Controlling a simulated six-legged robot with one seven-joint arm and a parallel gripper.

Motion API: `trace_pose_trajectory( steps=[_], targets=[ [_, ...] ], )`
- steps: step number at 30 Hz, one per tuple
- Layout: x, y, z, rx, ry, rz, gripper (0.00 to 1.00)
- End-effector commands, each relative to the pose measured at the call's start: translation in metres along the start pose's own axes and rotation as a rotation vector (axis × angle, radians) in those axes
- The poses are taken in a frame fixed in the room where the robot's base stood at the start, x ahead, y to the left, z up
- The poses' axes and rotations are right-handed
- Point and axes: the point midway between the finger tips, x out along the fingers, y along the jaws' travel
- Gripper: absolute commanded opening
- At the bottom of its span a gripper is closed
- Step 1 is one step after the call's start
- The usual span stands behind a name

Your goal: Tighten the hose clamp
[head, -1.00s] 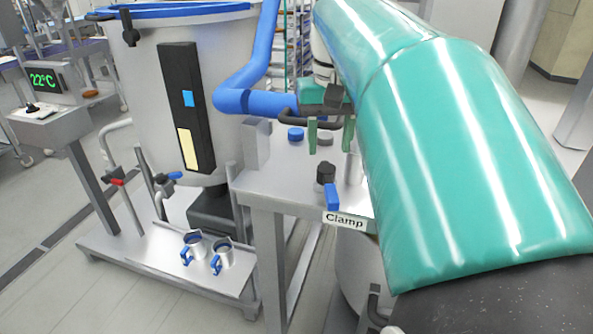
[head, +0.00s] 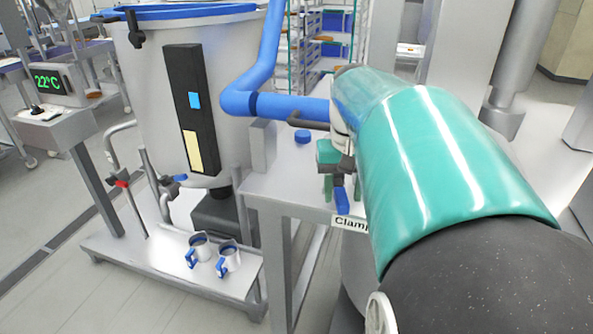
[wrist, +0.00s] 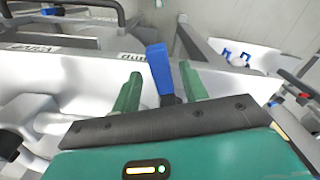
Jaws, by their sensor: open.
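The hose clamp shows mainly as its blue lever (head: 342,202), which hangs at the front edge of the grey table above a label reading "Clamp" (head: 349,223). My gripper (head: 341,190) is over the clamp and hides the rest of it. In the wrist view my two green fingers (wrist: 161,72) are apart, with the blue lever (wrist: 159,68) standing between them. A gap shows on each side of the lever, and neither finger clearly touches it.
A blue hose (head: 285,107) runs down the steel tank (head: 232,65) and across above the table (head: 268,186). A blue cap (head: 302,137) sits on the tabletop. Two steel cups with blue handles (head: 199,246) stand on the low platform at left.

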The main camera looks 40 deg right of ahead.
Motion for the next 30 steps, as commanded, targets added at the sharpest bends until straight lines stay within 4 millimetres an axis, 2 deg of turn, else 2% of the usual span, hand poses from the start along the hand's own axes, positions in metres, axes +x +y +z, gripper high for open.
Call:
trace_pose_trajectory(
  steps=[3,11,15,18,30],
  targets=[
    [0.0067,-0.0010,-0.0001,0.000,0.000,0.000,0.44],
    [0.0077,-0.0024,-0.0011,0.000,0.001,0.000,0.44],
    [0.0075,-0.0023,-0.0011,0.000,0.001,0.000,0.16],
    [0.0074,-0.0022,-0.0010,0.000,0.001,0.000,0.00],
    [0.0071,0.0012,-0.0010,-0.036,0.001,0.000,0.00]
  ],
)
